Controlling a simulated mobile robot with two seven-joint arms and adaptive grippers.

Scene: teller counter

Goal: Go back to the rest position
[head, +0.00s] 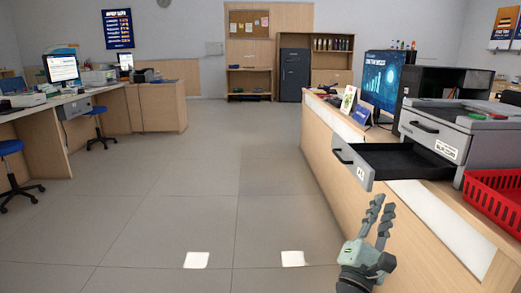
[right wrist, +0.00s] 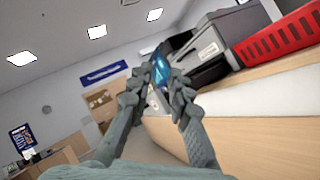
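My right gripper (head: 383,206) is raised in front of the counter's front panel, at the lower right of the head view. Its fingers point up, with a gap between them and nothing held. In the right wrist view the gripper (right wrist: 160,80) also shows its fingers apart, with the blue screen seen through the gap. An open, dark-lined drawer (head: 365,172) sticks out from the grey cash box (head: 455,135) on the counter, above and behind the gripper in the picture. My left gripper is not in view.
The wooden counter (head: 335,165) runs along the right. A red basket (head: 488,190) stands at its near end, beside the cash box. A monitor (head: 382,80) stands farther back. Grey floor (head: 190,190) is clear in the middle. Desks and blue stools (head: 97,112) are at left.

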